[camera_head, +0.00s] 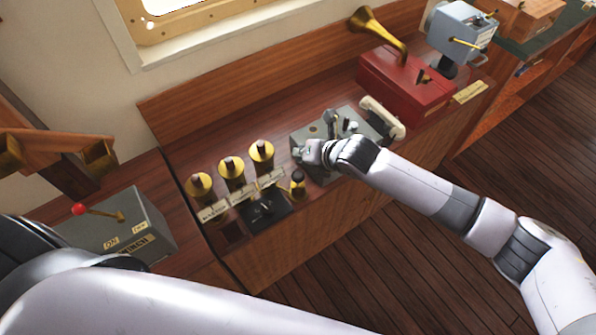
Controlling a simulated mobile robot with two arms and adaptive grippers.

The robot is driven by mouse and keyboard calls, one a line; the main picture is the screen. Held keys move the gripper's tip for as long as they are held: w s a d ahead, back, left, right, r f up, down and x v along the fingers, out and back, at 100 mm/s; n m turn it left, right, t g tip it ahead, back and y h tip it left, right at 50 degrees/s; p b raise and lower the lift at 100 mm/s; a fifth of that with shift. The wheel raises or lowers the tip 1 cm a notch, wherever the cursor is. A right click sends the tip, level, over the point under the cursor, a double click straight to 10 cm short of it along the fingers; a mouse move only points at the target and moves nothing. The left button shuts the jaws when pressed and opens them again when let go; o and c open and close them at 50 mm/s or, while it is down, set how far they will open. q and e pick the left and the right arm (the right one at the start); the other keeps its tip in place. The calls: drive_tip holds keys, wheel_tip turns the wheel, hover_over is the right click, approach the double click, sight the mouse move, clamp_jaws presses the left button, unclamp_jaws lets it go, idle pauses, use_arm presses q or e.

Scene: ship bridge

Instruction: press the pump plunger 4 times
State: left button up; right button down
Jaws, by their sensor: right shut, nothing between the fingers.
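A small black and yellow upright knob (297,181) stands at the front edge of the wooden console and may be the pump plunger; no label shows which part it is. My right gripper (301,153) is just behind this knob in the picture, over the near left side of a grey control box (346,119). Its fingers are shut and empty. I cannot tell whether the fingertips touch the box. My left arm crosses the bottom left, and its gripper is out of view.
Several brass knobs (231,167) with label plates stand left of my right gripper. A grey box with a red-tipped lever (104,213) is at the left. A white handset (382,118), a red box (403,86) and a brass horn (377,31) are right. Open floor lies in front.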

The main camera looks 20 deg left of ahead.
idle(0.4)
use_arm(q)
clamp_jaws()
idle(0.4)
idle(1.1)
